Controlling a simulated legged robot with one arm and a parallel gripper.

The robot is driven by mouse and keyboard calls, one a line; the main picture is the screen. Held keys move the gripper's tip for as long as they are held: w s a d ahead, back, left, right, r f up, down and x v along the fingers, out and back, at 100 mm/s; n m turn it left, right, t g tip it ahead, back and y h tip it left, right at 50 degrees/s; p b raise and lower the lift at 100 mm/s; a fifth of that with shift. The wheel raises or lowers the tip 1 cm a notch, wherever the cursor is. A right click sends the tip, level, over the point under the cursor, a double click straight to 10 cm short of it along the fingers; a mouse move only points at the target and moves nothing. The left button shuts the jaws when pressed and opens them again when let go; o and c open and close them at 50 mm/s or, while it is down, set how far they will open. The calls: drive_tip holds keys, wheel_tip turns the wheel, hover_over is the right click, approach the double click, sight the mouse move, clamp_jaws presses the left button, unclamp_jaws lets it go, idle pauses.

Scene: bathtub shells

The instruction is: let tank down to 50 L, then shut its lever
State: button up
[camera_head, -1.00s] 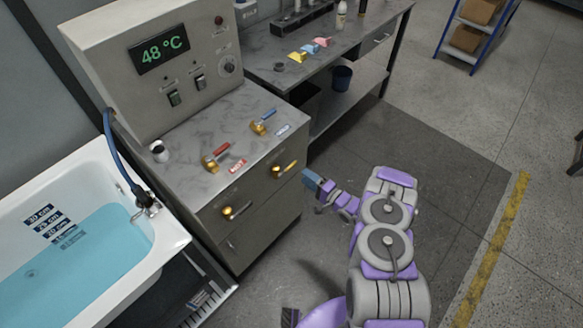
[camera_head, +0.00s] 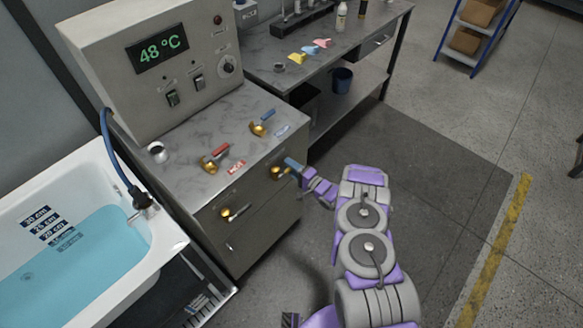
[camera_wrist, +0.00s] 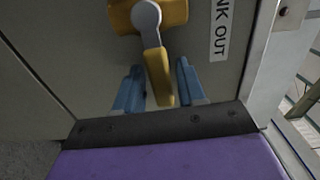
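A yellow valve lever (camera_wrist: 158,75) on the front of the grey cabinet (camera_head: 255,215) lies between the two blue fingers of my gripper (camera_wrist: 160,70) in the wrist view. The fingers stand apart, with a gap visible on both sides of the lever. A label beside the valve reads "NK OUT", its start cut off. In the head view, my gripper (camera_head: 292,165) is at this right front valve (camera_head: 277,171) and covers most of its handle. A second brass lever (camera_head: 235,212) is lower left on the same front. No litre reading is visible.
A white tub (camera_head: 172,240) of blue water with a centimetre scale stands left. The cabinet top carries a red-handled valve (camera_head: 215,157), a blue-handled valve (camera_head: 262,124) and a panel showing 48 °C (camera_head: 158,53).

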clamp_jaws()
drive_tip(key=shift+f, duration=0.15)
idle(0.4)
